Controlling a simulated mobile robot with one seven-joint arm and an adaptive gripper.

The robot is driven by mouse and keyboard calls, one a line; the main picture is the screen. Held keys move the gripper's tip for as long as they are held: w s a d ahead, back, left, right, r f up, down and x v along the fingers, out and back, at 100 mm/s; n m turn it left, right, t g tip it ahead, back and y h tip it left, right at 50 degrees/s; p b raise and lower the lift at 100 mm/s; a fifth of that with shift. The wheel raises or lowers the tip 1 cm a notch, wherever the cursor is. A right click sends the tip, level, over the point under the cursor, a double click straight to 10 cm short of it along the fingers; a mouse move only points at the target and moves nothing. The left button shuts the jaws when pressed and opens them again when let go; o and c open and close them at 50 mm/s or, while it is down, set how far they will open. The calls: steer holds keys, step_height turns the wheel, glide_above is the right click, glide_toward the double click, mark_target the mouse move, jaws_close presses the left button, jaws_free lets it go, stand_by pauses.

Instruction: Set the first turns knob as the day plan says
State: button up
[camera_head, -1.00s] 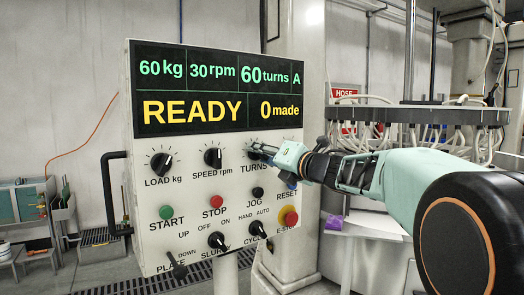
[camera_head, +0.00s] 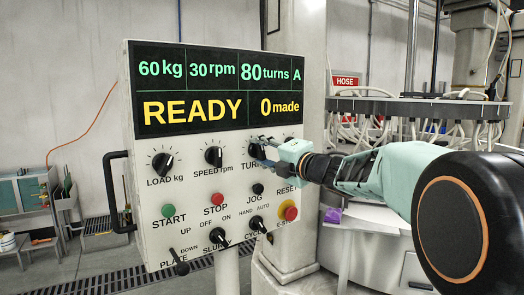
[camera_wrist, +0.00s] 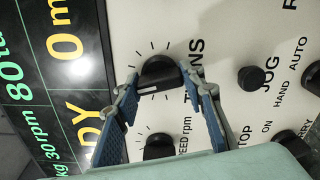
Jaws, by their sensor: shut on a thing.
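The TURNS knob (camera_head: 255,150) is a black dial on the white control panel (camera_head: 185,190), under the right part of the display. My gripper (camera_head: 266,152) comes from the right and is shut on the knob. In the wrist view the knob (camera_wrist: 160,72) sits between the two blue-padded fingers of my gripper (camera_wrist: 163,78), its white pointer mark showing. The display (camera_head: 215,88) reads 60 kg, 30 rpm, 80 turns, A, READY and 0 made. My gripper hides part of the TURNS label. No readable day plan is in view.
Close by are the SPEED knob (camera_head: 213,156), LOAD knob (camera_head: 162,163), JOG button (camera_head: 258,189) and red emergency stop (camera_head: 290,213). Lower down are the START button (camera_head: 168,210), STOP button (camera_head: 217,198) and several lever switches. A hose rack (camera_head: 420,108) stands behind my arm.

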stand_by(0.4)
steer(key=o, duration=1.2)
steer(key=shift+c, duration=0.2)
steer(key=v, duration=1.2)
